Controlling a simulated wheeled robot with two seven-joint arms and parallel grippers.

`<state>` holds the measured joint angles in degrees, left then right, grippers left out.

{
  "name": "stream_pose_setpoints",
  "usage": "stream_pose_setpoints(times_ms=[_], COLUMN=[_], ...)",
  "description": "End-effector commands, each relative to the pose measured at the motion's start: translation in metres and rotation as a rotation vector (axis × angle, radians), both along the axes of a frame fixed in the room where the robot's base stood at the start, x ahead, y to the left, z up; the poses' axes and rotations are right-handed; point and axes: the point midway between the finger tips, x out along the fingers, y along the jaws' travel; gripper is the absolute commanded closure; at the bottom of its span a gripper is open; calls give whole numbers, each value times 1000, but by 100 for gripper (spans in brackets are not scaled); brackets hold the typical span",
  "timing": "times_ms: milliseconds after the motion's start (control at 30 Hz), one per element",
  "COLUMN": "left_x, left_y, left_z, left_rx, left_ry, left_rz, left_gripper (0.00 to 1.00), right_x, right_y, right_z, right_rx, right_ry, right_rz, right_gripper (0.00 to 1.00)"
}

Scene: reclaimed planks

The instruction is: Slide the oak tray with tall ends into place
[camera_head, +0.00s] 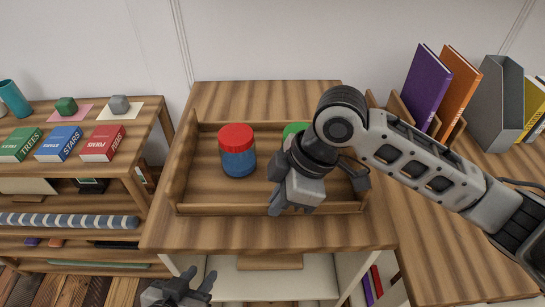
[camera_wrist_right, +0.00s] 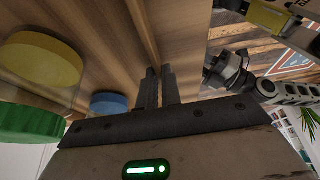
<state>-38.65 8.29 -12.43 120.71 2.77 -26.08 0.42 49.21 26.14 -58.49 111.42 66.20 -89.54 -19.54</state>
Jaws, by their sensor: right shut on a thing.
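The oak tray (camera_head: 190,195) with tall ends lies on a wooden top in the head view. Its left end stands up clearly; the right end is mostly hidden behind my right arm. In it stand a blue jar with a red lid (camera_head: 237,137) and a green-lidded jar (camera_head: 296,129), largely hidden. My right gripper (camera_head: 292,208) is at the tray's front side, shut on it; its close-set fingers (camera_wrist_right: 160,86) meet wood in the wrist view. The exact grip is partly hidden. My left gripper (camera_head: 203,281) is open and empty, low in front of the wooden top.
At right, books (camera_head: 427,84) and a grey file holder (camera_head: 489,105) stand on another top. A wall rises behind. The wooden top is bare behind the tray.

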Motion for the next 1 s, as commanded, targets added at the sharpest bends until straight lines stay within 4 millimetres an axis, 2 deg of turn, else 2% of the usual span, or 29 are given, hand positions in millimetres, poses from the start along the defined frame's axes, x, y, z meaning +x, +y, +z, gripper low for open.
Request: stream_pose_setpoints(times_ms=[367, 1000], left_x=[0, 0], left_y=[0, 0], left_z=[1, 7], left_rx=[0, -1], left_ry=[0, -1], left_rz=[0, 1], left_gripper=[69, 69], right_x=[4, 44], right_y=[1, 0], right_z=[3, 2], right_rx=[4, 3], right_ry=[-7, -3], right_rz=[0, -2], right_gripper=[100, 100])
